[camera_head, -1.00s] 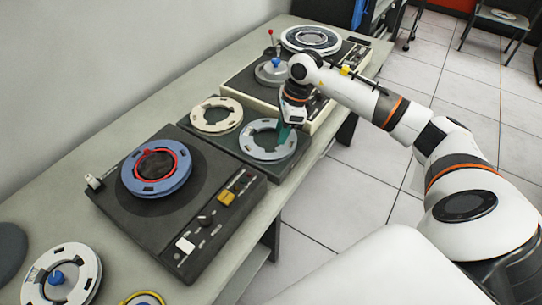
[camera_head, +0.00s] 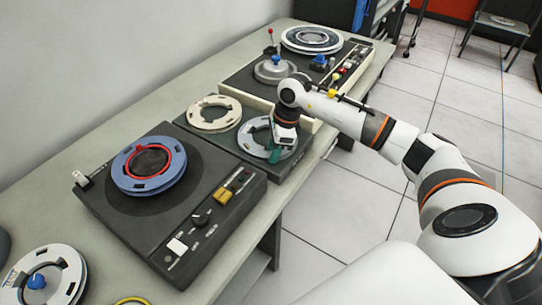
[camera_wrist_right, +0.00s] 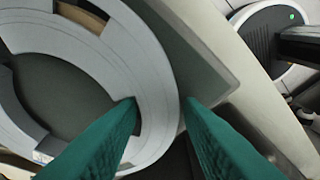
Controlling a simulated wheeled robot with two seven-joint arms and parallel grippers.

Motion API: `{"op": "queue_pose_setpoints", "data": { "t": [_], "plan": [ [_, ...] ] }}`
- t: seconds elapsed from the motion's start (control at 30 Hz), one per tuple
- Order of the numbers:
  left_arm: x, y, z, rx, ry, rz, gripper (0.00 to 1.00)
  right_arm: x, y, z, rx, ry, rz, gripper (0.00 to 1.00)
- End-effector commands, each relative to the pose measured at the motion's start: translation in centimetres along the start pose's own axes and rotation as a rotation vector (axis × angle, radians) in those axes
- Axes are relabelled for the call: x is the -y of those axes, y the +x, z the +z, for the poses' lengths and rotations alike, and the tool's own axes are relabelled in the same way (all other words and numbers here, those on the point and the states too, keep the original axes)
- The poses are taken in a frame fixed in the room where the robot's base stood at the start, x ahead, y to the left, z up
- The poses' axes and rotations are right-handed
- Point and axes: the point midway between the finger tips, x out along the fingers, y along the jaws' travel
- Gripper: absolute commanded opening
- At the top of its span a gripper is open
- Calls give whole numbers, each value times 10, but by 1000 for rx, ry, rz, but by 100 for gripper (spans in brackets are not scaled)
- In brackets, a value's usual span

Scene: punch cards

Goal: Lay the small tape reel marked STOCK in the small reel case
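A grey reel (camera_head: 252,145) lies in a dark, flat two-place holder (camera_head: 228,151), beside a cream reel (camera_head: 214,113). I cannot read a STOCK mark on either, and I cannot tell whether this holder is the small reel case. My right gripper (camera_head: 275,155) points down at the grey reel's near right rim and hides part of it. In the right wrist view its green fingers (camera_wrist_right: 162,103) are apart, with the reel's rim (camera_wrist_right: 158,75) between them, one fingertip over the inner opening and one past the outer edge. My left gripper is out of view.
A tape deck with a blue reel (camera_head: 128,179) stands in front of the holder, and a second deck (camera_head: 240,85) behind it. A white reel with a blue knob (camera_head: 66,285) lies at the lower left. The table edge runs close on the right.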

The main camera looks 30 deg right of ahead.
Motion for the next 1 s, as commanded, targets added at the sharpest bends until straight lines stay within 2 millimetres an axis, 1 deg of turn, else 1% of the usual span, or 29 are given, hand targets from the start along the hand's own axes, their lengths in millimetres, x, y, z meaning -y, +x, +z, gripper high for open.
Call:
{"op": "queue_pose_setpoints", "data": {
  "t": [0.13, 0.17, 0.33, 0.37, 0.67, 1.0],
  "plan": [
    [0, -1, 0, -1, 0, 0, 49, 0, -1, 0, 0, 0, 0, 33],
    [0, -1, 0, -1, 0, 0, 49, 0, -1, 0, -1, 0, 0, 30],
    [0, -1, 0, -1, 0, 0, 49, 0, -1, 0, -1, 0, 0, 2],
    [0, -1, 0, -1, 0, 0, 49, 0, -1, 0, -1, 0, 0, 0],
    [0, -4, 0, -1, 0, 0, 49, 0, -6, -2, -2, 0, 2, 0],
    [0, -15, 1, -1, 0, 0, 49, 0, -26, -7, -3, -1, 3, 0]
  ]
}}
